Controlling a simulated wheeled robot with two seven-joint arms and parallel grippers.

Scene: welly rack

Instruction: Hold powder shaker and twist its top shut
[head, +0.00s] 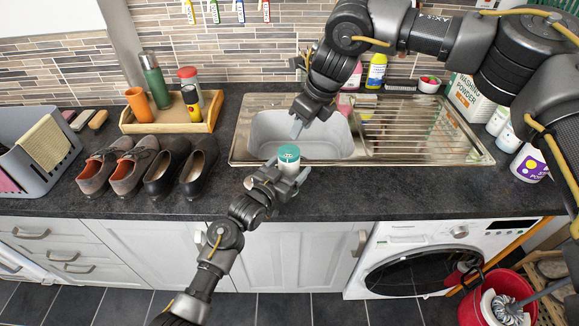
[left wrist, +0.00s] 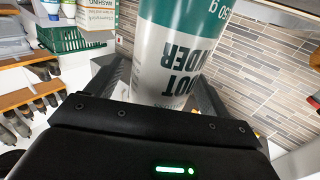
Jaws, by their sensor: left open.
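The powder shaker (head: 288,158) has a teal top and a pale body and stands at the front edge of the sink. My left gripper (head: 284,180) is open, with its fingers around the lower part of the shaker. In the left wrist view the shaker (left wrist: 170,65) fills the space between the jaws, its white and teal label facing the camera. My right gripper (head: 298,129) hangs over the sink basin, above and behind the shaker and apart from it. Whether its jaws are open is unclear.
The steel sink (head: 240,150) and its ribbed drainer (head: 430,125) lie behind. Two pairs of shoes (head: 150,165) stand left on the dark worktop, before a wooden tray (head: 207,118) with bottles. A grey rack (head: 35,178) is far left; a washing powder box (head: 466,97) and tubs are right.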

